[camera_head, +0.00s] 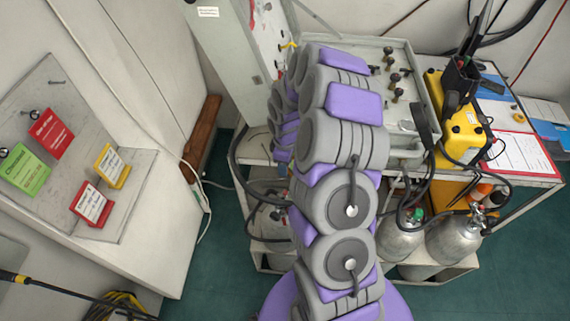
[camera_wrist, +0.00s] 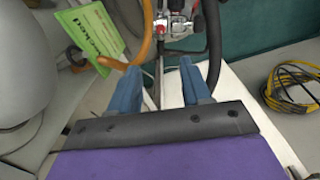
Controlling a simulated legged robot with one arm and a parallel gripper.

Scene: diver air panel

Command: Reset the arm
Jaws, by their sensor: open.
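My arm, in purple and grey, rises through the middle of the head view, folded up in front of the air panel. Its gripper end is hidden there. In the wrist view my gripper (camera_wrist: 160,78) shows two blue fingers spread apart, with nothing clearly held between them. An orange curved hose or hook (camera_wrist: 142,45) lies just beyond the left finger, and a black hose (camera_wrist: 212,40) passes by the right one. I cannot tell whether either touches a finger. A metal fitting with red parts (camera_wrist: 176,20) is beyond the fingertips.
A board (camera_head: 128,205) at left holds red, green and yellow tags; a green tag (camera_wrist: 92,32) shows in the wrist view. A bench (camera_head: 545,176) at right carries a grey panel (camera_head: 424,75) and yellow case (camera_head: 462,128), with cylinders (camera_head: 398,238) below. A yellow coil (camera_wrist: 292,88) lies right.

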